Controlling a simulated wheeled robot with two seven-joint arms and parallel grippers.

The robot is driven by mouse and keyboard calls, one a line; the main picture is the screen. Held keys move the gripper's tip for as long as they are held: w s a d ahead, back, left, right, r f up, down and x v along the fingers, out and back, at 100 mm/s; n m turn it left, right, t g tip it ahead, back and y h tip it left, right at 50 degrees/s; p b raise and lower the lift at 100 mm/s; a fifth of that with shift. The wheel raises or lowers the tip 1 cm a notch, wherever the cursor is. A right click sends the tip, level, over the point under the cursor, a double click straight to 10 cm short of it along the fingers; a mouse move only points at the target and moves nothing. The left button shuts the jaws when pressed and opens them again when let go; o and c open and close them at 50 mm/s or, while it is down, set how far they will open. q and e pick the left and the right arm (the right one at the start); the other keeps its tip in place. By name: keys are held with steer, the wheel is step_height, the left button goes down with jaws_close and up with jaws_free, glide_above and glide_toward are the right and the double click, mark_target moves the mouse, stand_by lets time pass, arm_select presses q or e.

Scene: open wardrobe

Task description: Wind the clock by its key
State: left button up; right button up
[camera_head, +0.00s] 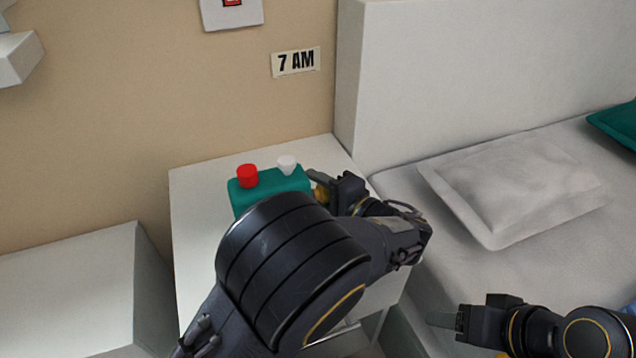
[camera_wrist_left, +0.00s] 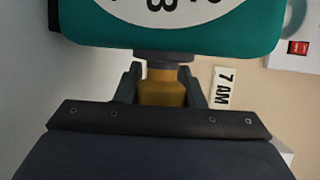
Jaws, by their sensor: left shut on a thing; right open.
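The teal clock (camera_head: 262,188) stands on the white bedside table (camera_head: 190,190). A red knob (camera_head: 247,176) and a white knob (camera_head: 287,165) are on its top. My left arm hides most of its lower part. In the left wrist view the clock (camera_wrist_left: 170,45) shows part of its white face. The gold key (camera_wrist_left: 165,93) sticks out of the clock's side on a dark collar. My left gripper (camera_head: 319,188) is shut on the key, one finger on each side. My right gripper (camera_head: 446,322) is open and empty over the bed's near side, away from the clock.
A white bed with a pillow (camera_head: 515,185) is to the right, with its tall headboard (camera_head: 430,80) close beside the table. A "7 AM" sign (camera_head: 296,62) and a wall plate (camera_head: 231,14) are on the wall. A white cabinet (camera_head: 70,285) stands at left.

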arm_select(q)
steer(key=m+g+h+p, duration=0.1)
steer(key=g+h+p, duration=0.1)
steer(key=p, duration=0.4)
steer(key=shift+s+g, duration=0.1)
steer(key=shift+g, duration=0.5)
steer(key=shift+s+d+f+m+g+h+p, duration=0.1)
steer(key=shift+f+m+g+h+p, duration=0.35)
steer(key=shift+g+h+p, duration=0.65)
steer(key=shift+y+p, duration=0.3)
steer(key=shift+y, duration=0.1)
steer(key=o, duration=1)
steer(key=shift+p+v, duration=1)
steer(key=shift+v, duration=2.9)
steer(key=shift+s+f, duration=0.1)
steer(key=shift+f, duration=0.05)
